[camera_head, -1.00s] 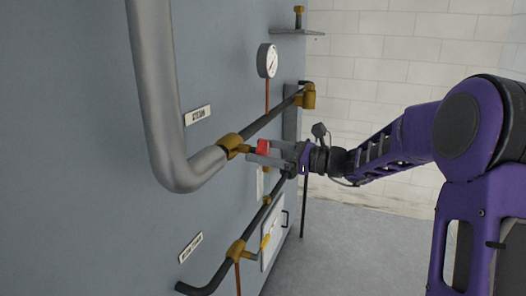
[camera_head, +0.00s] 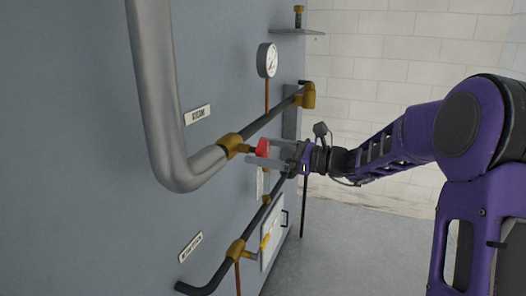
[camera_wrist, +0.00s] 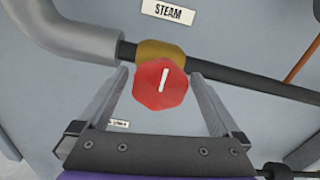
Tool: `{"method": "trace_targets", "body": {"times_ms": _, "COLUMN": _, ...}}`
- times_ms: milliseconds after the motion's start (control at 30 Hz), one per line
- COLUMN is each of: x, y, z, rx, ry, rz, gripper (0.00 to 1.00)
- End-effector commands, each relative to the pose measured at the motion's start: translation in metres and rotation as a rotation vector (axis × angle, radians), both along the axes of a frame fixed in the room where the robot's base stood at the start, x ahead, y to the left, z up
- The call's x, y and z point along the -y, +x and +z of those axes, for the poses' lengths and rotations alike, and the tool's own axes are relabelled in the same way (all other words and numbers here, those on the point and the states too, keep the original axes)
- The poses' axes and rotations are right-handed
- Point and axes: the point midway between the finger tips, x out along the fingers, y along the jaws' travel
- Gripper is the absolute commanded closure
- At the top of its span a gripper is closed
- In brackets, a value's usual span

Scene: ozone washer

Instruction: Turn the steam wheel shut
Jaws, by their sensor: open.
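The steam wheel (camera_wrist: 161,85) is a small red, many-sided knob with a white line on its face, on a brass valve body (camera_wrist: 160,53). In the wrist view the line stands nearly upright, leaning slightly right at its top. The wheel also shows in the head view (camera_head: 262,148), below and right of the STEAM label (camera_head: 197,115). My gripper (camera_wrist: 161,82) is open, with one finger on each side of the wheel. A narrow gap shows on both sides. The head view shows the gripper (camera_head: 250,153) coming in from the right.
A thick grey pipe (camera_head: 158,90) bends into the valve from the left. A dial gauge (camera_head: 267,60) sits above. Open floor lies at the right.

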Motion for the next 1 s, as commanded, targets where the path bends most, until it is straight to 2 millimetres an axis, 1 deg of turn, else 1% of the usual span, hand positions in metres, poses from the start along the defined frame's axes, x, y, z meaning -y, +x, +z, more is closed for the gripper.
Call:
{"method": "trace_targets", "body": {"times_ms": 167, "x": 0.025, "y": -0.008, "z": -0.001, "rx": -0.001, "ry": -0.002, "rz": -0.005, "gripper": 0.00}}
{"method": "trace_targets", "body": {"times_ms": 500, "x": 0.103, "y": -0.036, "z": -0.001, "rx": -0.001, "ry": -0.001, "rz": -0.006, "gripper": 0.00}}
{"method": "trace_targets", "body": {"times_ms": 700, "x": 0.140, "y": -0.050, "z": -0.001, "rx": -0.002, "ry": -0.001, "rz": -0.004, "gripper": 0.00}}
{"method": "trace_targets", "body": {"times_ms": 833, "x": 0.154, "y": -0.056, "z": 0.000, "rx": -0.001, "ry": 0.000, "rz": -0.002, "gripper": 0.00}}
{"method": "trace_targets", "body": {"times_ms": 1000, "x": 0.161, "y": -0.058, "z": 0.000, "rx": -0.002, "ry": -0.001, "rz": -0.001, "gripper": 0.00}}
